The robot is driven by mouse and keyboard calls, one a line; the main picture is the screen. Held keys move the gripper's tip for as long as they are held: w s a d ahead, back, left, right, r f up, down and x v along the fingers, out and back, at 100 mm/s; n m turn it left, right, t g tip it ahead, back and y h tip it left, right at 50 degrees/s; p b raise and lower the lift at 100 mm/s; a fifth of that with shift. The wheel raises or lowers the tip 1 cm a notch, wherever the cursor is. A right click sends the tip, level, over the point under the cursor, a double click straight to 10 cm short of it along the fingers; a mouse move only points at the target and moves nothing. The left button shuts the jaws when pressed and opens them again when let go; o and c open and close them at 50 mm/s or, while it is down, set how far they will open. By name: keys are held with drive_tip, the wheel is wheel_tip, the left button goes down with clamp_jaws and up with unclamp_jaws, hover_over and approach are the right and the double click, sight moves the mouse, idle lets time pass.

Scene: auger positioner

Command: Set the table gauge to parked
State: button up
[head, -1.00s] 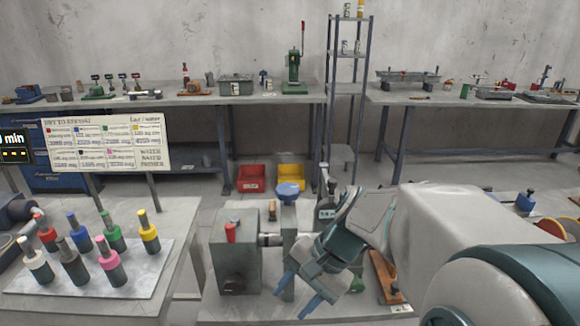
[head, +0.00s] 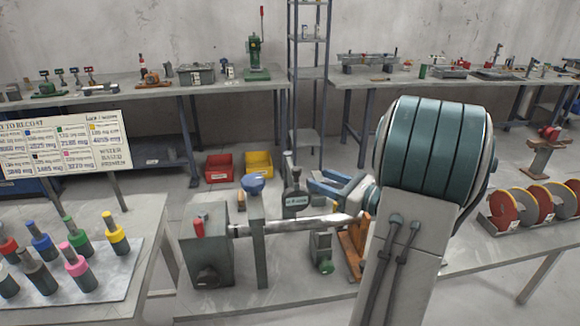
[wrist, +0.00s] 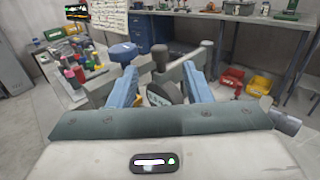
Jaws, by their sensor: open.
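A dark grey upright piece with a small label plate (head: 294,201) and a dark-knobbed lever stands behind the long shaft; it seems to be the table gauge, but its label is too small to read. In the wrist view its dark knob (wrist: 160,52) shows between my fingers, with the label plate lower down. My gripper (head: 316,184) is open, its blue fingers pointing left at this piece from its right side. In the wrist view my gripper (wrist: 159,72) has its fingers spread either side of the lever. I cannot tell whether they touch it.
A blue knob (head: 254,184) stands left of the gauge, and a green knob (head: 326,266) in front. Coloured-top pegs (head: 72,255) stand left.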

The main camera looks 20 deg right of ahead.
drive_tip(key=p+x, duration=0.1)
drive_tip(key=x, duration=0.9)
drive_tip(key=shift+w+a+p, duration=0.15)
drive_tip(key=shift+w+p, duration=0.1)
drive_tip(key=shift+p, duration=0.05)
clamp_jaws()
